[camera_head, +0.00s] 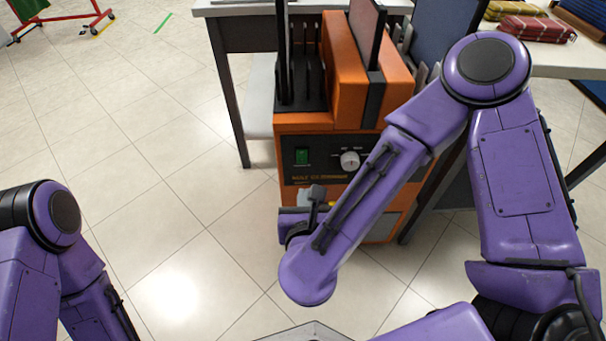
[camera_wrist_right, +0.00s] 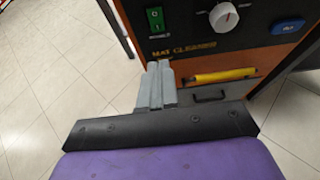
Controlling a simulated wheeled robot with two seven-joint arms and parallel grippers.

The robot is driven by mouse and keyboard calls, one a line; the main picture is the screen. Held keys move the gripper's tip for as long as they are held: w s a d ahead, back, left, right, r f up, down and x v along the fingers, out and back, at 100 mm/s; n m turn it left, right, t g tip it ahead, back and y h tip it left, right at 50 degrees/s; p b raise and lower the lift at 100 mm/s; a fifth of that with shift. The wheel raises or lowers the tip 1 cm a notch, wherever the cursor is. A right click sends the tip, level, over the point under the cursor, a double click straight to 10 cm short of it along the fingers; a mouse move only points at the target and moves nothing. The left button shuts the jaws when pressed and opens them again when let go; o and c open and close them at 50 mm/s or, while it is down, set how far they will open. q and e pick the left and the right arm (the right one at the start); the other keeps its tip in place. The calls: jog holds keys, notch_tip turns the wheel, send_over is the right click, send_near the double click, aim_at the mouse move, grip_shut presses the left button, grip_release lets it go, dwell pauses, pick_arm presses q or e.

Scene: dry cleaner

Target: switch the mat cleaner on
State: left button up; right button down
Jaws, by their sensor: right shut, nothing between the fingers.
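The mat cleaner (camera_head: 350,85) is an orange machine with a black front panel in the head view. Its green rocker switch (camera_head: 302,157) sits at the panel's left, with a white knob (camera_head: 350,160) to its right. In the right wrist view, the green switch (camera_wrist_right: 155,18) is at the top, beyond my right gripper. My right gripper (camera_wrist_right: 160,67) is shut and empty, its fingertips pointing at the panel just below the switch, seemingly apart from it. My left arm shows at the lower left of the head view, but its gripper is not visible.
A blue button (camera_wrist_right: 287,26) and a yellow handle (camera_wrist_right: 222,75) are on the machine's front. A dark-legged table (camera_head: 228,45) stands behind it. A folded red cloth (camera_head: 537,29) lies on the right-hand table.

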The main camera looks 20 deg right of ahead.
aim_at(303, 162)
pick_arm(q)
notch_tip(303, 162, down, 4)
jog(key=shift+r+b, duration=0.1)
jog(key=shift+b, duration=0.85)
pick_arm(e)
jog(key=x, duration=0.8)
jog(key=r+x, duration=0.1)
jog(key=x, duration=0.3)
jog(key=shift+w+d+r, duration=0.1)
jog(key=shift+w+r, duration=0.05)
jog(key=shift+w, duration=0.05)
